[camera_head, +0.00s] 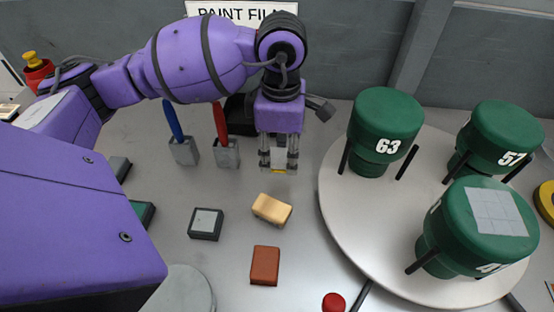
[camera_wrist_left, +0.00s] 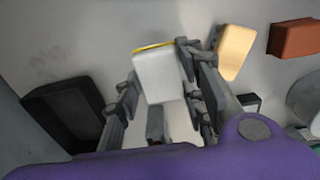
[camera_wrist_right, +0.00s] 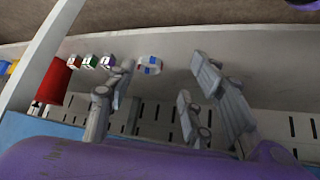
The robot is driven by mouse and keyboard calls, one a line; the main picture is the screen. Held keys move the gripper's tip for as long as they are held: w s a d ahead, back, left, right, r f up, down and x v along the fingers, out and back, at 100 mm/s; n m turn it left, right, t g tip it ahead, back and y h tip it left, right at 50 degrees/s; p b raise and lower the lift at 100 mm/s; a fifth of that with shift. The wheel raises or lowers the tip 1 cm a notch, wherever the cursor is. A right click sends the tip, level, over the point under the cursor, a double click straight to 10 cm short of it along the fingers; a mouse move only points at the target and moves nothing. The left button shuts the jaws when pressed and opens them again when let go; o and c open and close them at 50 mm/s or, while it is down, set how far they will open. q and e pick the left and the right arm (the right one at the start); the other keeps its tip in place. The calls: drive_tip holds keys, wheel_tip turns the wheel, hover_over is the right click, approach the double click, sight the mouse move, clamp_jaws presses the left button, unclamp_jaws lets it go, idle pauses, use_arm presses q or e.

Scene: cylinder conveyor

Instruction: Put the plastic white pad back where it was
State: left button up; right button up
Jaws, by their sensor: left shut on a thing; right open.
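My left gripper (camera_head: 278,163) hangs above the table near the back wall, pointing down. It is shut on the white pad (camera_wrist_left: 158,76), a white block with a yellow edge. The pad (camera_head: 279,158) shows only in part between the fingers in the head view, and it looks clear of the table. A black open tray (camera_wrist_left: 62,115) lies left of the gripper in the left wrist view. Behind the gripper in the head view is a dark object (camera_head: 238,110), partly hidden by my arm. My right gripper (camera_wrist_right: 160,85) is open and empty, seen only in the right wrist view.
A tan block (camera_head: 271,209), a brown block (camera_head: 265,266) and a dark-framed grey pad (camera_head: 206,223) lie in front. Two grey holders (camera_head: 184,151) (camera_head: 227,153) hold a blue and a red tool. A round turntable (camera_head: 345,225) with green numbered cylinders (camera_head: 387,115) stands right.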

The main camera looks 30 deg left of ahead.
sight(277, 162)
use_arm(q)
drive_tip(key=shift+w+a+f, duration=0.2)
drive_tip(key=shift+a+f, duration=0.1)
drive_tip(key=shift+f, duration=0.15)
drive_tip(key=shift+w+a+f, duration=0.2)
drive_tip(key=shift+a+f, duration=0.05)
drive_tip(key=shift+f, duration=0.15)
drive_tip(key=shift+w+a+f, duration=0.15)
drive_tip(key=shift+f, duration=1.6)
drive_tip(key=shift+f, duration=0.1)
drive_tip(key=shift+f, duration=0.15)
drive_tip(key=o, duration=1.3)
wheel_tip(277, 162, up, 13)
drive_tip(key=shift+f, duration=0.2)
